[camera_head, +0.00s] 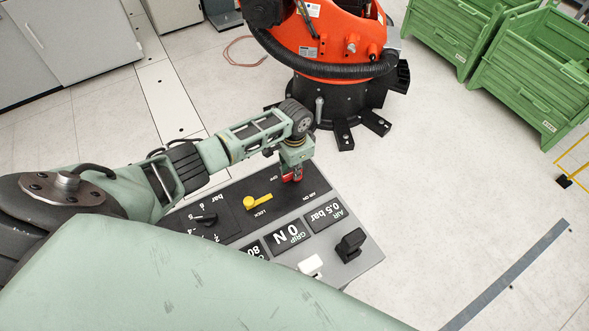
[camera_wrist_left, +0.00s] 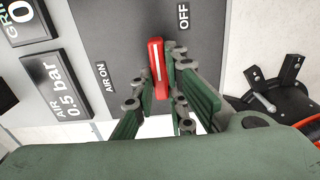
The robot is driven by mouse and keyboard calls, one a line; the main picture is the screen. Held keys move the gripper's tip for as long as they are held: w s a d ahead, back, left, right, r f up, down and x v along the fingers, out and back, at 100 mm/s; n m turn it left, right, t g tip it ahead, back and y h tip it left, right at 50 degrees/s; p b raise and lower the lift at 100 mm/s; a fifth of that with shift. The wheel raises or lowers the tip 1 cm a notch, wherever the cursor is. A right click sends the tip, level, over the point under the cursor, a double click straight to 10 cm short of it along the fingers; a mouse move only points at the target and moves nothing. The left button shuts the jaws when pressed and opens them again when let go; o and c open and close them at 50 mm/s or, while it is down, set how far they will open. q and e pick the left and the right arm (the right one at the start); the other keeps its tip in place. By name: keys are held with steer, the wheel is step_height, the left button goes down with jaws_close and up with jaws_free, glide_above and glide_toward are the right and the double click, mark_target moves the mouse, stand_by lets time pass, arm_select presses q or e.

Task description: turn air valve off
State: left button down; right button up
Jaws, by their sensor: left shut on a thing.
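The air valve's red lever (camera_head: 292,177) sits near the far edge of the grey and black control panel (camera_head: 365,262). In the left wrist view the red lever (camera_wrist_left: 156,60) has a white line along it and stands between the AIR ON label (camera_wrist_left: 102,77) and the OFF label (camera_wrist_left: 184,16). My left gripper (camera_head: 293,168) reaches down over the lever. In the left wrist view its fingers (camera_wrist_left: 158,84) are shut on the lever, one on each side. The lever's lower end is partly hidden by the fingers. My right gripper is not in view.
A yellow LOCK lever (camera_head: 258,201), a black knob (camera_head: 204,219), a black switch (camera_head: 350,244) and displays reading 0 N (camera_head: 288,235) and 0.5 bar (camera_head: 324,214) are on the panel. An orange robot (camera_head: 320,40) stands behind. Green crates (camera_head: 530,85) are at the right.

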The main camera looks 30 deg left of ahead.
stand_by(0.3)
arm_select(q)
steer(key=c, duration=1.8)
jaws_free()
steer(key=shift+o, duration=0.2)
step_height(320, 180, up, 12)
